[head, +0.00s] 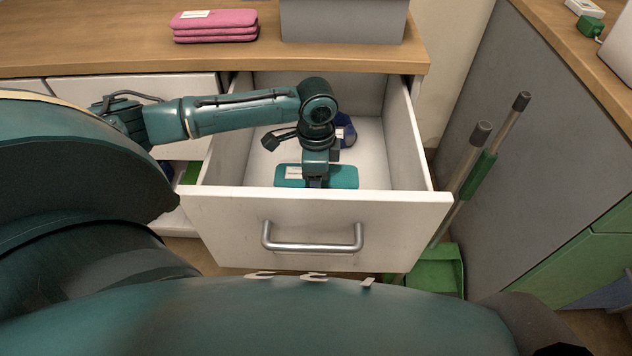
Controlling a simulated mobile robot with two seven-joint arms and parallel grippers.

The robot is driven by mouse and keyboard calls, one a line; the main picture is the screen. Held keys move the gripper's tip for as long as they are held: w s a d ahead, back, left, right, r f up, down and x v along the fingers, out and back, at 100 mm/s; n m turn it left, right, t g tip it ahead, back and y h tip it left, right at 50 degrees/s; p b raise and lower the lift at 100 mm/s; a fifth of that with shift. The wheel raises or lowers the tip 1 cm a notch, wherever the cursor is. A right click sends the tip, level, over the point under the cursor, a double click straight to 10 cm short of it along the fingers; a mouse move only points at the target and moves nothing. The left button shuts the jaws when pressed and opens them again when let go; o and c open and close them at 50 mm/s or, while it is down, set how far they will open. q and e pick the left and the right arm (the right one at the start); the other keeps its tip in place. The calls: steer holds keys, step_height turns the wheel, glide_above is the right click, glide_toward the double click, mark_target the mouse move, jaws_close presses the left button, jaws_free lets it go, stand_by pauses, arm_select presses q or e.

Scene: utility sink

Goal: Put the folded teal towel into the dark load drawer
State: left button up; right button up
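The folded teal towel (343,177) has a pale label on its left part. It appears inside the open drawer (208,226), close behind the front panel. The drawer looks white, not dark, with a silver bar handle. My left arm comes in from the left over the drawer, and my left gripper (315,183) points down at the middle of the towel. Its fingertips are at the towel, but whether they grip it is hidden. I cannot tell whether the towel rests on the drawer floor. My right gripper is not in view.
A blue item (347,131) lies in the drawer behind my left wrist. Folded pink towels (214,27) and a grey bin (343,20) sit on the wooden counter (110,40). A green dustpan (437,271) and long handles stand right of the drawer.

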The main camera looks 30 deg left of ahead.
arm_select(q)
step_height(320, 180, down, 4)
steer(key=shift+r+b, duration=0.1)
steer(key=shift+b, duration=0.3)
steer(key=o, duration=1)
